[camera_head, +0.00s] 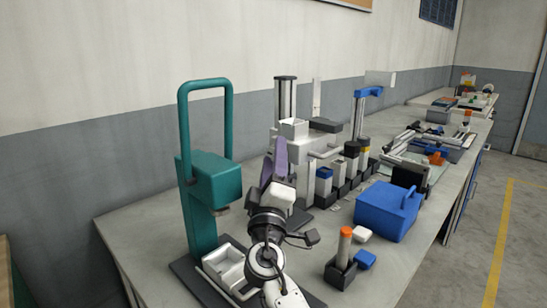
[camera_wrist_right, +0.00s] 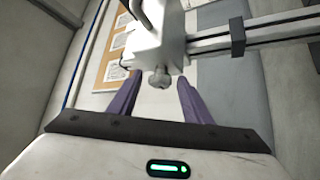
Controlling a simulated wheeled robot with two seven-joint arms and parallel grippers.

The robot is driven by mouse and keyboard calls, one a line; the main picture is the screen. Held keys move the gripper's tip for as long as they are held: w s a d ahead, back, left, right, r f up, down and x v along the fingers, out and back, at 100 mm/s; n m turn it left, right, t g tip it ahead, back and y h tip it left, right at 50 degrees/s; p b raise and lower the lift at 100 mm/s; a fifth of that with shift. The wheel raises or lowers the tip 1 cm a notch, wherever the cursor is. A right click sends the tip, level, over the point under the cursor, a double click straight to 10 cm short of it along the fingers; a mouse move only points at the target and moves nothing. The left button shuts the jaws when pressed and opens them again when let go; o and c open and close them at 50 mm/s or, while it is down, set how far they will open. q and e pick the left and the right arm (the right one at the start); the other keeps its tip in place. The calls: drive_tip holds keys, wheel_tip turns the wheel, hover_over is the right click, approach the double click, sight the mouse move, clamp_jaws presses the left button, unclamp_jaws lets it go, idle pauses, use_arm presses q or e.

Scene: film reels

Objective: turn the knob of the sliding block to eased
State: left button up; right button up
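The sliding block is a white block (camera_head: 318,141) on a stand in the middle of the table; it also shows large in the right wrist view (camera_wrist_right: 158,45). Its round grey knob (camera_wrist_right: 160,78) faces my right wrist camera. My right gripper (camera_head: 275,158), with purple fingers, is raised in front of the block and hides the knob in the head view. In the wrist view the right gripper (camera_wrist_right: 159,82) is open, its fingertips on either side of the knob with gaps visible. Knob markings cannot be read. My left gripper is not in view.
A teal press-like stand (camera_head: 205,185) with a tall handle stands left of my right arm. The front right of the table (camera_head: 395,270) is clear.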

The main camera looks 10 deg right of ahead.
drive_tip(key=c, duration=0.9)
drive_tip(key=shift+w+r+n+g+y+p, duration=0.1)
drive_tip(key=shift+r+n+g+y+p, duration=0.25)
drive_tip(key=shift+n+g+p, duration=1.3)
drive_tip(key=shift+s+r+n+g+y+p, duration=0.15)
drive_tip(key=shift+n+g+y+p, duration=0.25)
drive_tip(key=shift+n+g+p, duration=1.25)
drive_tip(key=shift+w+r+n+g+y+p, duration=0.15)
drive_tip(key=shift+r+n+g+y+p, duration=0.2)
drive_tip(key=shift+n+g+p, duration=1.3)
drive_tip(key=shift+n+g+b, duration=0.55)
drive_tip(key=shift+n+b, duration=0.05)
drive_tip(key=shift+n, duration=0.25)
drive_tip(key=o, duration=1)
drive_tip(key=shift+o, duration=0.2)
